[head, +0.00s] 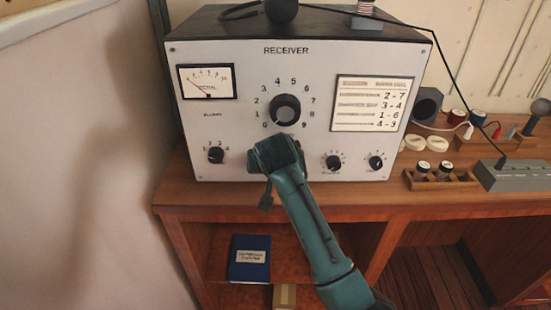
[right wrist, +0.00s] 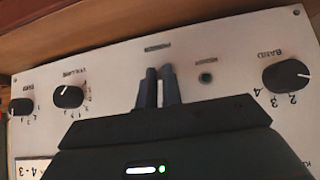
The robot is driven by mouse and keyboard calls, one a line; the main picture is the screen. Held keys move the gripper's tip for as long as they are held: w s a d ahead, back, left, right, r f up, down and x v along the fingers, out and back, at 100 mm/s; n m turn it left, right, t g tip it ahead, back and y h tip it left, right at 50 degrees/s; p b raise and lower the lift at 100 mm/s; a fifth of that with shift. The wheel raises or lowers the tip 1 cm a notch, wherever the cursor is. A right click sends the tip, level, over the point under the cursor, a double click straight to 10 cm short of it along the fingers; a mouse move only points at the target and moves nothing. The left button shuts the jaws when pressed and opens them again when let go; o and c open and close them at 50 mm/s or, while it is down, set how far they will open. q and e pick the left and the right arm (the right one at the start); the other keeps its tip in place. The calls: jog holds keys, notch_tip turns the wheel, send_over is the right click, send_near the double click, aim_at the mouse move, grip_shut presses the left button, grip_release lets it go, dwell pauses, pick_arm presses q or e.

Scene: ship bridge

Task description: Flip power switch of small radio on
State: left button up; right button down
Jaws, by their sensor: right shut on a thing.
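The radio (head: 225,125) is a pale-faced box marked RECEIVER, standing on the wooden desk; its lower front fills the right wrist view (right wrist: 225,60), upside down. My right gripper (head: 258,168) reaches the lower middle of this front panel. In the right wrist view its two dark fingers (right wrist: 159,85) are close together below the power label (right wrist: 157,48), shut on the power switch. The switch itself is hidden by the fingers, so its position cannot be told. A small dark green round indicator (right wrist: 206,78) sits beside them. My left gripper is not in view.
A large dial (head: 285,108) sits above my gripper, with a band knob (head: 216,155) to the left and two small knobs (head: 334,162) to the right. A wooden rack with jars (head: 440,180) and a grey box (head: 510,178) stand right of the radio.

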jog(key=shift+g, duration=0.3)
jog(key=c, duration=1.6)
grip_release()
jog(key=shift+o, duration=0.2)
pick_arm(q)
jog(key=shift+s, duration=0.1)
pick_arm(e)
jog(key=shift+r, duration=0.2)
